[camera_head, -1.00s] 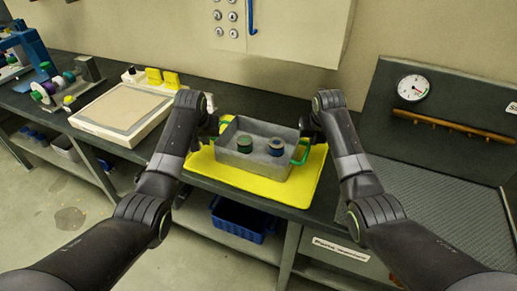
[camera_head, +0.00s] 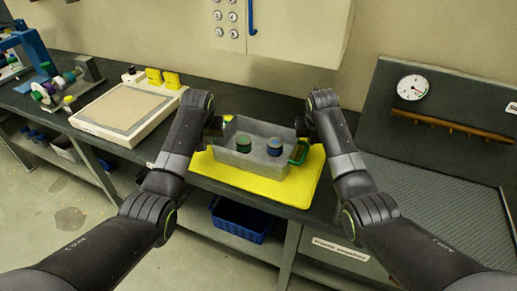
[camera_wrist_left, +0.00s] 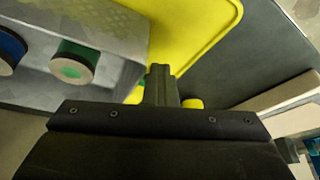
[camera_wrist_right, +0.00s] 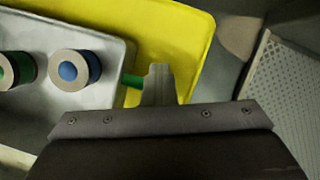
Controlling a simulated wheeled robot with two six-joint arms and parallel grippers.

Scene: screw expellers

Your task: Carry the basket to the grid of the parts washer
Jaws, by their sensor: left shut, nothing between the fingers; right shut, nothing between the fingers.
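The basket (camera_head: 240,163) is a grey open bin with green handles at its two ends, on a yellow mat (camera_head: 278,192). A green-sided part (camera_head: 244,144) and a blue-sided part (camera_head: 274,146) stand in it. My left gripper (camera_head: 214,127) is shut at the left end, mostly hiding that handle. My right gripper (camera_head: 304,126) is shut at the right end, by the right handle (camera_head: 301,154). In the right wrist view the handle (camera_wrist_right: 132,80) meets my fingers (camera_wrist_right: 159,78). The parts washer (camera_head: 440,117) stands at right with its grid (camera_head: 430,200).
A blue bin (camera_head: 240,219) is on the shelf below. A brown bar (camera_head: 445,123) crosses the washer's back, below a dial (camera_head: 412,87).

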